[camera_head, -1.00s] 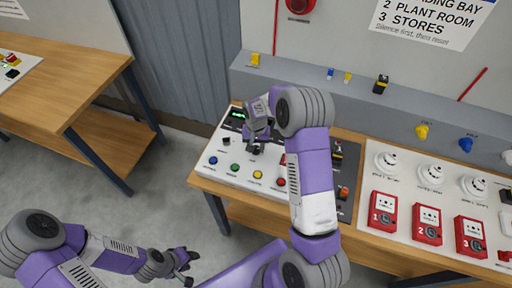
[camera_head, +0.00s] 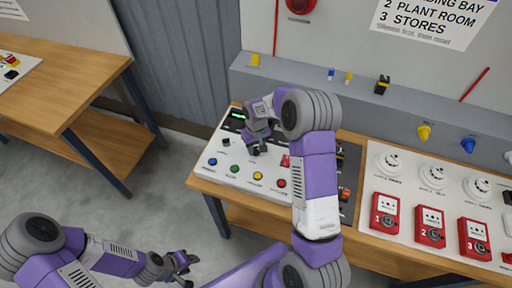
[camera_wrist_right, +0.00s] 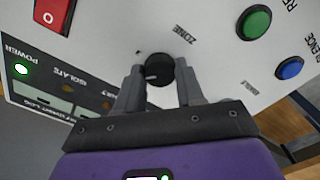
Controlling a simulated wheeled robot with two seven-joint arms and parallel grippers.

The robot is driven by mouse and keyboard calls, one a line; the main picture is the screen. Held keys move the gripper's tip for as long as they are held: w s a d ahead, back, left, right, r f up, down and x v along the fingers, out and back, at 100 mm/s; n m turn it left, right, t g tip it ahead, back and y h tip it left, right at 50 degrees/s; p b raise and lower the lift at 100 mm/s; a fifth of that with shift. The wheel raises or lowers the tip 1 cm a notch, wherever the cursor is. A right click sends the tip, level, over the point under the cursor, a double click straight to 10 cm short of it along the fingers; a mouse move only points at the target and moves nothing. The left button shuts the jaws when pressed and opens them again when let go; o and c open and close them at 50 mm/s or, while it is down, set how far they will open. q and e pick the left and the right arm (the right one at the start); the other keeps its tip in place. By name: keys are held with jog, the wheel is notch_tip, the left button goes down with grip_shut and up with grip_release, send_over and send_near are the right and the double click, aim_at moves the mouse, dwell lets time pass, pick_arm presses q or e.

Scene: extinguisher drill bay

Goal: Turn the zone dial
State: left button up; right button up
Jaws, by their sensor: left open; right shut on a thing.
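The zone dial (camera_wrist_right: 159,70) is a round black knob with a pale pointer mark on the white control panel (camera_head: 232,172), beside the printed word ZONE. My right gripper (camera_wrist_right: 160,78) has its two fingers on either side of the dial, shut on it, in the right wrist view. In the head view my right gripper (camera_head: 257,148) is low over the panel and hides most of the dial. My left gripper (camera_head: 185,262) is open and empty at the lower left, over the floor and away from the panel.
The panel has blue (camera_head: 213,161), green (camera_head: 235,168), yellow (camera_head: 257,175) and red (camera_head: 281,183) buttons, and a red rocker switch (camera_wrist_right: 50,14). Red call points (camera_head: 385,212) and white detectors (camera_head: 389,163) are at the right. A grey ledge (camera_head: 300,85) runs behind.

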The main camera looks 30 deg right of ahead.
aim_at(256, 149)
jog(key=o, duration=1)
jog(key=shift+o, duration=0.2)
jog(key=shift+r, duration=0.1)
notch_tip(256, 149, up, 8)
jog(key=shift+f, duration=0.25)
